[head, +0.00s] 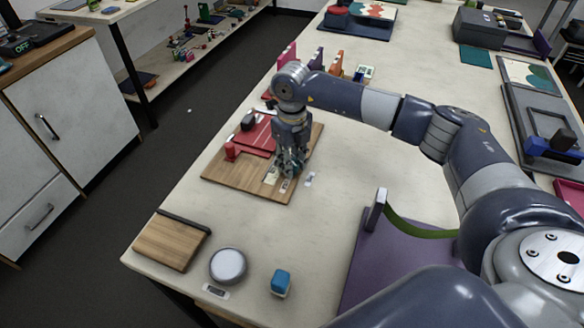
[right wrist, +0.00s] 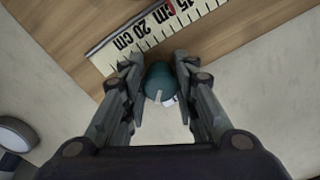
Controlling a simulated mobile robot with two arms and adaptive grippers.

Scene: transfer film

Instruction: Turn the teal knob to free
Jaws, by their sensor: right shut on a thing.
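The teal knob (right wrist: 159,82) shows in the right wrist view as a round dark teal cap with a pale pointer line on it. It sits between the fingers of my right gripper (right wrist: 160,88), which are shut on it from both sides. In the head view my right gripper (head: 290,165) reaches down at the right front part of a wooden board (head: 228,177). The knob is hidden behind the fingers there. Small pale labels (head: 310,179) lie beside the gripper. My left gripper is not in view.
A ruler strip (right wrist: 140,35) lies on the board by the knob. A red plate (head: 255,136) and a red post (head: 230,151) stand on the board. In front are a small wooden board (head: 170,243), a round grey disc (head: 228,264) and a blue block (head: 281,281). A purple panel (head: 385,255) lies right.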

